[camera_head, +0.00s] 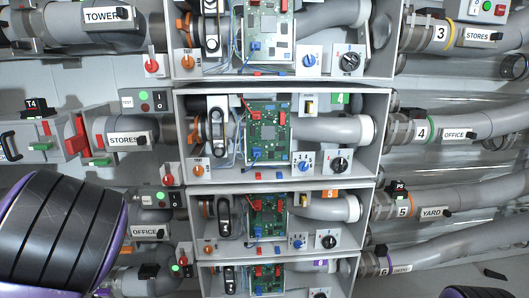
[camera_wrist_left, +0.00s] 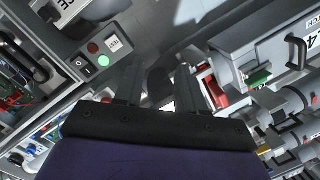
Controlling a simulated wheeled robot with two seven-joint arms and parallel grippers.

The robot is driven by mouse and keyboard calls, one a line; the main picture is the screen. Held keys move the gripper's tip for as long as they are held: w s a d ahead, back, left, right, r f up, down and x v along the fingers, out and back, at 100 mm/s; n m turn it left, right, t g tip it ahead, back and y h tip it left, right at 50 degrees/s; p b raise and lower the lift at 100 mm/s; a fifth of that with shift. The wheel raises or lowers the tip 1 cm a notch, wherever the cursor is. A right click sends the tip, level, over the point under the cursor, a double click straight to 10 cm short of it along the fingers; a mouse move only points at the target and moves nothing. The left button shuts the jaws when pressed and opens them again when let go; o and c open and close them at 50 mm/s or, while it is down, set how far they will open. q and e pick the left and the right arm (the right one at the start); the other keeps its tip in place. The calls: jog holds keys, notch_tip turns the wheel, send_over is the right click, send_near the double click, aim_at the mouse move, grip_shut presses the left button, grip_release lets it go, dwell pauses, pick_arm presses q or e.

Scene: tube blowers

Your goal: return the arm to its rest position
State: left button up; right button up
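My left arm (camera_head: 65,235), a black-banded link with purple edges, fills the lower left of the head view, in front of the lower tubes. Its gripper does not show there. In the left wrist view my left gripper (camera_wrist_left: 158,88) shows two dark grey fingers held apart, with nothing visibly gripped between them. A small dark and purple part (camera_head: 475,292) at the bottom right edge of the head view may be my right arm. My right gripper is not seen.
Stacked open grey boxes (camera_head: 380,110) hold green circuit boards (camera_head: 268,130), knobs and switches. Grey tubes labelled OFFICE (camera_head: 490,122) and YARD (camera_head: 480,197) leave on the right. In the wrist view a TEST button box (camera_wrist_left: 98,55) and a handled grey box (camera_wrist_left: 250,45) flank the fingers.

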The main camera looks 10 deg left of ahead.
pick_arm(q)
jog(key=s+d+f+n+g, duration=0.2)
jog(key=f+n, duration=0.1)
jog(key=f, duration=0.5)
jog(key=s+d+f+n+g, duration=0.2)
jog(key=f, duration=0.6)
jog(key=s+d+f+n+g+h, duration=0.1)
jog(key=s+d+f+n+g, duration=0.15)
jog(key=s+d+f, duration=0.5)
jog(key=s+d+f+n+g+h, duration=0.1)
jog(key=s+d+f+n+g, duration=0.2)
jog(key=s+f, duration=0.65)
jog(key=s+d+f+n+g+h, duration=0.1)
jog(key=s+d+f+g, duration=0.2)
jog(key=s+d+f, duration=0.55)
notch_tip(320, 180, up, 17)
jog(key=s+a+p, duration=0.1)
jog(key=a+p, duration=0.1)
jog(key=p, duration=1.3)
jog(key=shift+s+a+p, duration=0.25)
jog(key=shift+s+p, duration=0.05)
jog(key=shift+s, duration=0.05)
jog(key=shift+f+m, duration=0.1)
jog(key=shift+m, duration=0.15)
